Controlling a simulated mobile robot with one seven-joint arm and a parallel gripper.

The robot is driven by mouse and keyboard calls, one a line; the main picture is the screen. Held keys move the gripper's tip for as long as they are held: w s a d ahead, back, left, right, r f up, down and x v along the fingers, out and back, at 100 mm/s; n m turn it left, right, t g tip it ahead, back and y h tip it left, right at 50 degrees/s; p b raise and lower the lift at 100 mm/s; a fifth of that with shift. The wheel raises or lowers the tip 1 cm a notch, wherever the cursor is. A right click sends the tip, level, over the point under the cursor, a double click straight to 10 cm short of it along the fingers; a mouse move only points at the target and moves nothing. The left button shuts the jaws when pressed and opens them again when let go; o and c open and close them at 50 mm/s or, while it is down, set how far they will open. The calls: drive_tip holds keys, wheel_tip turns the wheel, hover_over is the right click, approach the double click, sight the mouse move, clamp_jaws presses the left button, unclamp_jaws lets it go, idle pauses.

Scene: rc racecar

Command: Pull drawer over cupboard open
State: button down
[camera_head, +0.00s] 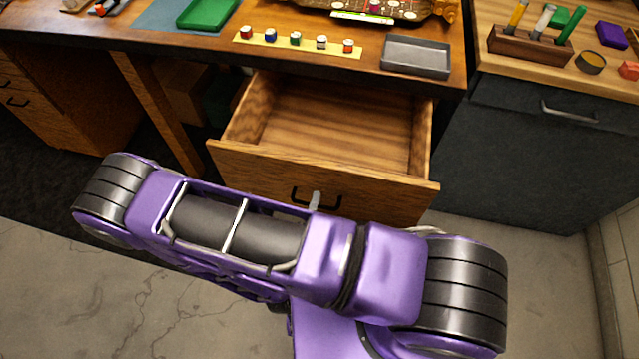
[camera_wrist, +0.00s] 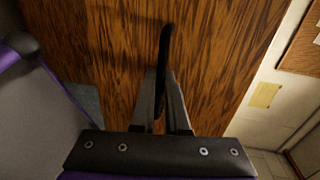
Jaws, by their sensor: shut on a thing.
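A wooden drawer (camera_head: 335,135) under the wooden desk stands well open, and its empty inside shows. Its dark handle (camera_head: 300,196) is on the drawer front, partly hidden by my purple arm. A small grey part of my gripper (camera_head: 315,201) shows at the handle. In the wrist view, my gripper (camera_wrist: 163,85) is shut on the dark handle (camera_wrist: 166,45), with a finger on either side. The wood-grained drawer front (camera_wrist: 215,60) fills most of that view. What lies below the drawer is hidden by my arm, so I cannot see a cupboard there.
A dark cabinet (camera_head: 530,150) with a shut drawer stands at right. Grey floor (camera_head: 60,270) is clear at left.

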drive_tip(key=shift+s+a, duration=0.25)
drive_tip(key=shift+s, duration=0.35)
drive_tip(key=c, duration=1.2)
unclamp_jaws()
drive_tip(key=v, duration=1.7)
drive_tip(key=shift+s+a+r, duration=0.1)
drive_tip(key=shift+s, duration=0.05)
